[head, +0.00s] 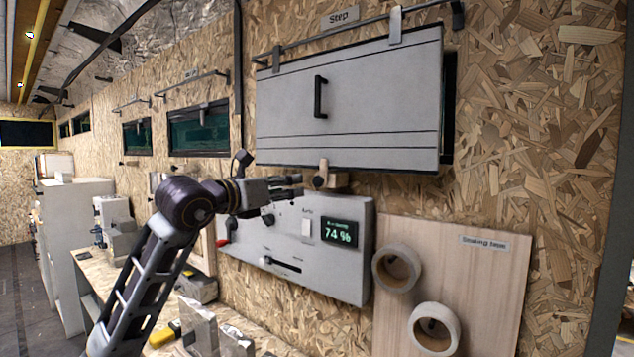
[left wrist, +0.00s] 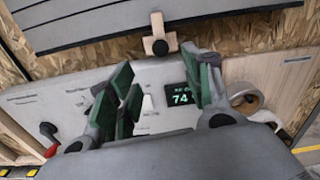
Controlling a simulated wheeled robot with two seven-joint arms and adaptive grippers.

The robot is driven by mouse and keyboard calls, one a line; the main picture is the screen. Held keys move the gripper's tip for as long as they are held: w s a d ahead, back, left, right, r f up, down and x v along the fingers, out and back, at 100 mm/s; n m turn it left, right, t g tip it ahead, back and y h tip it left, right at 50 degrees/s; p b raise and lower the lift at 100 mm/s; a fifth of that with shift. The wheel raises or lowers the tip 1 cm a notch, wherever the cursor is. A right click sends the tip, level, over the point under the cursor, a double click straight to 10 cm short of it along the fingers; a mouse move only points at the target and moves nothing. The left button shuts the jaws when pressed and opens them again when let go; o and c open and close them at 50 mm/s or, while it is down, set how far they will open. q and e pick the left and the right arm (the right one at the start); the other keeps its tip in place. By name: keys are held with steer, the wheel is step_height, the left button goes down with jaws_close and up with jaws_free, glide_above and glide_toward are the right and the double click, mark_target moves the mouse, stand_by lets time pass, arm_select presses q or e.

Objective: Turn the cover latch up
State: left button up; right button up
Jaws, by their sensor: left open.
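The cover latch (head: 323,168) is a small pale wooden bar with a black knob, on a wooden block just under the grey cover (head: 375,100). The bar stands upright, its top overlapping the cover's lower edge. The latch also shows at the top middle of the left wrist view (left wrist: 157,24). My left gripper (head: 297,186) is open and empty, just left of the latch knob in the head view. In the left wrist view its green-padded fingers (left wrist: 163,88) are spread below the knob, apart from it. My right gripper is out of view.
A grey control panel (head: 290,232) with a "74 %" display, red lever and slider is below the latch. Two tape rolls (head: 397,268) (head: 434,329) hang on a board to the right. The cover hangs from a rail. A workbench (head: 115,265) runs along the wall at left.

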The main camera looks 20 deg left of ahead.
mark_target(316, 181)
arm_select(q)
steer(key=p+x, duration=0.3)
steer(key=x, duration=0.8)
steer(key=shift+p+x, duration=0.4)
steer(key=shift+x, duration=0.6)
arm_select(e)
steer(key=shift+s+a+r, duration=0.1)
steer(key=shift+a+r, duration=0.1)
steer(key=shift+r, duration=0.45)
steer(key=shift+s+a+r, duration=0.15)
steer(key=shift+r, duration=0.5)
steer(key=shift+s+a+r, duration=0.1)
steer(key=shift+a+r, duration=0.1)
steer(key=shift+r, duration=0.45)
arm_select(q)
steer(key=shift+c, duration=0.4)
steer(key=c, duration=1)
steer(key=shift+f+n+b, duration=0.1)
steer(key=shift+n+b, duration=0.2)
steer(key=shift+b, duration=0.15)
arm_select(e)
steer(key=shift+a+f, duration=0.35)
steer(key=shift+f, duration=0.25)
